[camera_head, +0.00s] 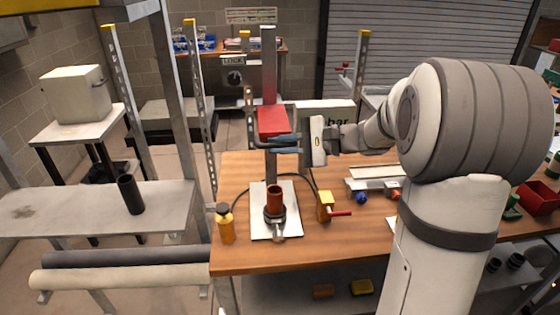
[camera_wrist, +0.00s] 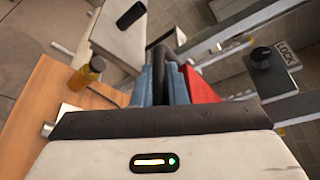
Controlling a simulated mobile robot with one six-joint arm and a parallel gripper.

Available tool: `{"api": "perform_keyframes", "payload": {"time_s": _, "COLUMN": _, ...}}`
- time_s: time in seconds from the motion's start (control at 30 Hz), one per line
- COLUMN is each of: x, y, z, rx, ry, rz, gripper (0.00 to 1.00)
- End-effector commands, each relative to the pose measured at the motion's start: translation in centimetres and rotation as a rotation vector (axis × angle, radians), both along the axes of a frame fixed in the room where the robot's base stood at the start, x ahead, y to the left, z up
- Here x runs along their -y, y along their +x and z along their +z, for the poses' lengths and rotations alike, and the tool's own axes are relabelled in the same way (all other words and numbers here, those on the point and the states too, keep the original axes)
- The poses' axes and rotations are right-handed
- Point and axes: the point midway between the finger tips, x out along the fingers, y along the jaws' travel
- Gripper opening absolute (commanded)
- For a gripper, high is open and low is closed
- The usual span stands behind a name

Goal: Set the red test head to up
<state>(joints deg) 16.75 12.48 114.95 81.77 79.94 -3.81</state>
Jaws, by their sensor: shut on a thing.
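The red test head (camera_head: 272,121) sits on an upright metal column (camera_head: 268,60) above the bench, with a clear gap over the dark red cylinder (camera_head: 275,195). My gripper (camera_head: 284,141) reaches in from the right, its blue fingers just below the front of the head. In the wrist view, my gripper (camera_wrist: 163,85) has its blue fingers closed about a dark curved piece (camera_wrist: 159,58), beside the red head (camera_wrist: 200,86). I cannot tell whether this piece is a handle or a hose. Its lower part is hidden between the fingers.
The cylinder stands on a white plate (camera_head: 258,227) on the wooden bench (camera_head: 330,250). An orange bottle (camera_head: 226,225) is at left, and a yellow valve block (camera_head: 325,205) with a red lever at right. A black hose loops behind. A side shelf (camera_head: 80,210) holds a black cup (camera_head: 130,195).

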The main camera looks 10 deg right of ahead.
Motion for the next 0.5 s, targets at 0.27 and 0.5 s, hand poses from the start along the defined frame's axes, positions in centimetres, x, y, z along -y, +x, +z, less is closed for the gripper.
{"api": "perform_keyframes", "payload": {"time_s": 0.27, "x": 0.0, "y": 0.0, "z": 3.1, "rx": 0.004, "ry": 0.001, "rz": -0.001, "gripper": 0.0}}
{"api": "perform_keyframes", "payload": {"time_s": 0.5, "x": 0.0, "y": 0.0, "z": 3.0, "rx": 0.004, "ry": 0.001, "rz": -0.001, "gripper": 0.0}}
